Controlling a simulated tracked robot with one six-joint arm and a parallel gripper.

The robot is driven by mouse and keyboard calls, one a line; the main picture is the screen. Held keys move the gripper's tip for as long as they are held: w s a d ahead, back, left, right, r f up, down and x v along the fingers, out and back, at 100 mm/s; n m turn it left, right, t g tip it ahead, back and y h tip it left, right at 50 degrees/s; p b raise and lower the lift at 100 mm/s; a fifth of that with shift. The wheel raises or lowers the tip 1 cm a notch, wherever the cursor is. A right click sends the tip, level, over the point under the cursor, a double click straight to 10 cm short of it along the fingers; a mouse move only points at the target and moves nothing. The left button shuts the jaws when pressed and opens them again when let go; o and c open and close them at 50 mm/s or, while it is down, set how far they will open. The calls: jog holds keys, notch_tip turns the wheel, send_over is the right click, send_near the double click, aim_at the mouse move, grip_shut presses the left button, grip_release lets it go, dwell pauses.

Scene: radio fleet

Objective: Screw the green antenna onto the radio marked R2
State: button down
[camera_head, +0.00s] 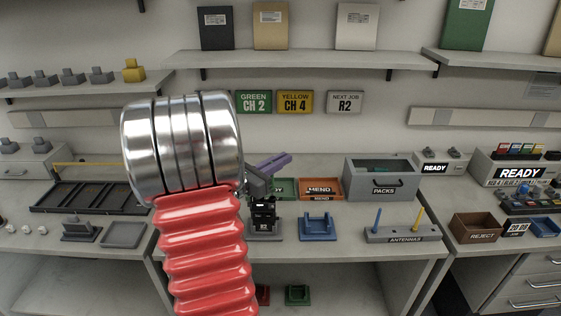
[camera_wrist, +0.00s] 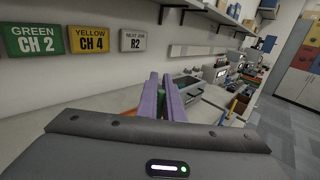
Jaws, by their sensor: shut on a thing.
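The radio marked R2 (camera_head: 264,218) is black and stands upright in a grey holder (camera_head: 270,238) on the middle bench in the head view. My gripper (camera_head: 284,158) shows just above and behind it in the picture, with its purple fingers pointing right. In the wrist view the purple fingers (camera_wrist: 165,88) are close together. A small bit of the green antenna (camera_wrist: 174,112) shows between them; most of it is hidden. I cannot tell whether it touches the radio. The antenna rack (camera_head: 402,236) holds a blue and a yellow antenna.
My arm covers the left middle of the head view. A blue cradle (camera_head: 317,230) stands right of the radio. Behind are an orange MEND tray (camera_head: 321,189) and a grey PACKS bin (camera_head: 383,181). A brown REJECT box (camera_head: 476,228) is on the right bench.

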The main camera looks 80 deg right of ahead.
jog(key=shift+f, duration=1.15)
dwell(0.4)
jog(key=c, duration=1.8)
grip_release()
jog(key=v, duration=1.3)
jog(key=shift+w+a, duration=0.25)
jog(key=shift+a, duration=0.1)
